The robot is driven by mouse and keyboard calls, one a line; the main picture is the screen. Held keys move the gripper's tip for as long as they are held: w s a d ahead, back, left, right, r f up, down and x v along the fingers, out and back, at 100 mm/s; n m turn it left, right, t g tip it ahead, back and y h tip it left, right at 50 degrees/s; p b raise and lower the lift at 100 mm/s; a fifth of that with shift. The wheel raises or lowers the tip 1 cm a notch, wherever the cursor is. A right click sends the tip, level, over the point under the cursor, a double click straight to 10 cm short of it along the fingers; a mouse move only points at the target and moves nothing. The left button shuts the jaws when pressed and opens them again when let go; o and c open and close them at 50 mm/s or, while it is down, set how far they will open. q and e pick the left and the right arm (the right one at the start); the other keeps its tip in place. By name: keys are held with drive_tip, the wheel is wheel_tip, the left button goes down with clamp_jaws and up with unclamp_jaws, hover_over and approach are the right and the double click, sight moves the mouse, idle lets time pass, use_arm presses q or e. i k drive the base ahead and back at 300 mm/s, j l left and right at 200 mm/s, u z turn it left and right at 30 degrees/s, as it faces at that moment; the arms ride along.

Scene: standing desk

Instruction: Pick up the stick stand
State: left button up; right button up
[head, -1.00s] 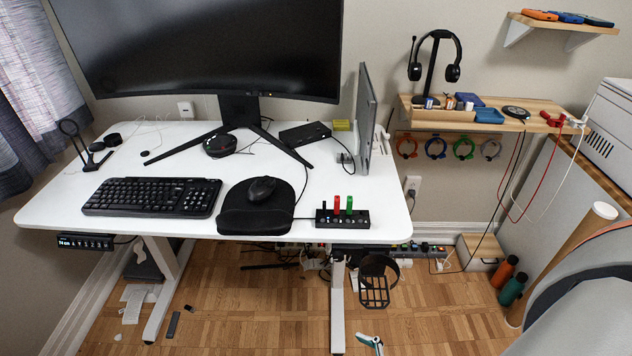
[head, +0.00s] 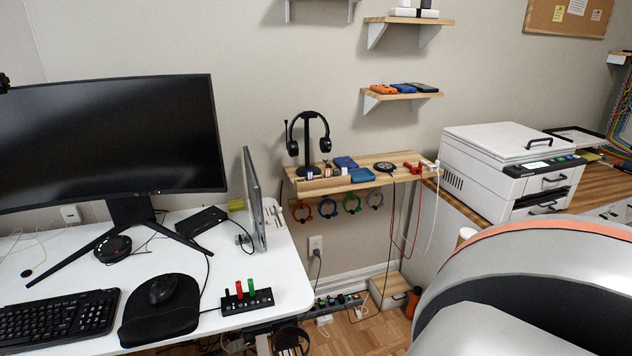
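The stick stand (head: 247,304) is a long black block on the front right corner of the white desk (head: 284,283). Several small sticks stand upright in it, among them a red one (head: 239,289) and a green one (head: 251,288). No gripper shows near it. A large grey and white link of my own arm fills the lower right, and neither gripper can be made out.
A black mouse on a mat (head: 165,325) and a keyboard (head: 58,318) lie left of the stand. A big monitor (head: 110,140) stands behind. A thin upright panel (head: 252,200) stands at the desk's right edge. A wall shelf (head: 320,184) holds a headset.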

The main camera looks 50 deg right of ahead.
sight(302, 184)
drive_tip(key=z, duration=1.55)
